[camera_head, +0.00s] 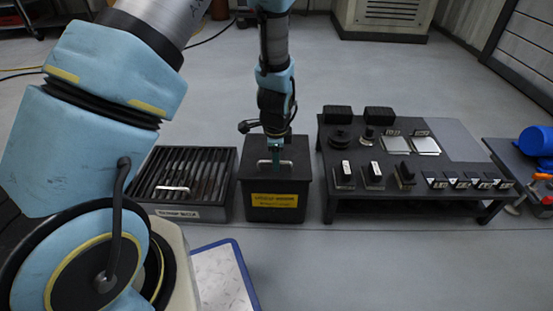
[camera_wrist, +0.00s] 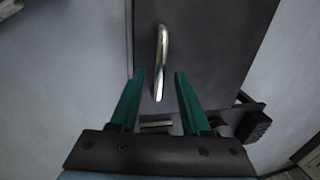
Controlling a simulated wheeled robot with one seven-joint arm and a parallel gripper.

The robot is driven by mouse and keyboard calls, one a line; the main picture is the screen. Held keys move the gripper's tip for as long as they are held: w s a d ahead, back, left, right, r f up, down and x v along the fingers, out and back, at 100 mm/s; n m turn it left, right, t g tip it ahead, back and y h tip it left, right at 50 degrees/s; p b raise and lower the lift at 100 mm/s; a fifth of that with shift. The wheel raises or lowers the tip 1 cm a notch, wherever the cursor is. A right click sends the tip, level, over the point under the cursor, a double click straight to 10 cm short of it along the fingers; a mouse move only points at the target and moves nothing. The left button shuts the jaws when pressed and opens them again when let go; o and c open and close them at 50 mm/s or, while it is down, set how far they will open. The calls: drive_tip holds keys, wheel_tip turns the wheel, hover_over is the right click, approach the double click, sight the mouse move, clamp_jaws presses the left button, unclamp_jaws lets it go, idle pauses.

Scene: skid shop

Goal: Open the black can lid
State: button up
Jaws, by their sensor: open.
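The black can (camera_head: 271,203) stands on the floor in the middle of the head view, with a yellow label on its front. Its black lid (camera_head: 292,157) lies flat on top and looks closed. A silver bar handle (camera_head: 263,163) is on the lid; it also shows in the wrist view (camera_wrist: 162,62). My gripper (camera_head: 275,150) points down over the lid near the handle. In the wrist view, its two green fingers (camera_wrist: 159,76) are apart, with the handle's near end between or just beyond the tips. I cannot tell whether they touch it.
A black slatted box (camera_head: 223,190) with a handle stands just left of the can. A low black table (camera_head: 450,190) with knobs, switches and plates stands close on the right. A blue-edged board (camera_head: 222,275) lies in front. Grey floor is free behind.

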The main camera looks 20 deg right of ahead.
clamp_jaws()
idle(0.3)
idle(1.1)
